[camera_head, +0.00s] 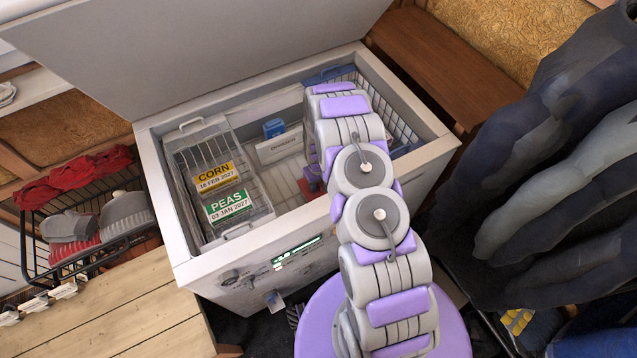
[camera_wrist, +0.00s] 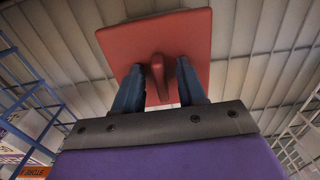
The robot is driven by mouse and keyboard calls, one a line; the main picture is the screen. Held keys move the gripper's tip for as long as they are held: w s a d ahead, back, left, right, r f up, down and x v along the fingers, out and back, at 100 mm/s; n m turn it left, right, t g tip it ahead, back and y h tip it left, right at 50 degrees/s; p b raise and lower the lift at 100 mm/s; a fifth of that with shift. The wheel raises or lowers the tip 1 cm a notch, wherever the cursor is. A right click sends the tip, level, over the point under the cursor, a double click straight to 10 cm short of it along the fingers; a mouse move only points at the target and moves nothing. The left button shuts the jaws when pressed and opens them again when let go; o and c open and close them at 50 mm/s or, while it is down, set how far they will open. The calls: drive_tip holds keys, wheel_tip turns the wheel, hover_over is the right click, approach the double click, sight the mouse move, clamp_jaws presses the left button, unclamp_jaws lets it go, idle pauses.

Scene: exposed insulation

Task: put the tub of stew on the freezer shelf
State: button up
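A red square lid with a raised grip (camera_wrist: 185,30), which looks like the top of the tub of stew, lies below my gripper (camera_wrist: 160,68) in the wrist view. The two dark blue fingers are on either side of the raised grip, with a gap showing on each side. In the head view a small red patch (camera_head: 312,186) shows beside my arm inside the freezer, and the rest is hidden. My arm reaches down into the open chest freezer (camera_head: 165,235). A pale slatted shelf (camera_head: 285,178) with a label card (camera_head: 278,147) lies in its middle. I cannot tell whether the lid's tub rests on it.
A wire basket (camera_head: 235,232) with CORN and PEAS packs stands at the freezer's left. A blue box (camera_head: 274,128) is behind the card. Another wire basket (camera_head: 397,112) is at the right. The raised freezer lid (camera_head: 200,55) leans behind. Dark clothing (camera_head: 560,160) hangs at right.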

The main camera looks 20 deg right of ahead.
drive_tip(key=shift+r, duration=0.1)
drive_tip(key=s+a+r+p, duration=0.1)
drive_tip(key=s+r, duration=0.1)
drive_tip(key=r, duration=1.1)
drive_tip(key=s+a+r+p, duration=0.1)
drive_tip(key=s+r+p, duration=0.1)
drive_tip(key=r, duration=1.2)
drive_tip(key=s+a+r, duration=0.1)
drive_tip(key=s+r, duration=0.8)
drive_tip(key=r, duration=0.2)
drive_tip(key=s+r+m+g, duration=0.1)
drive_tip(key=s+r, duration=0.5)
drive_tip(key=s, duration=0.6)
drive_tip(key=s+a+r+m, duration=0.1)
drive_tip(key=s+r, duration=0.5)
drive_tip(key=s, duration=0.7)
drive_tip(key=shift+s+a+g, duration=0.2)
drive_tip(key=shift+a+g, duration=0.1)
drive_tip(key=shift+g, duration=0.1)
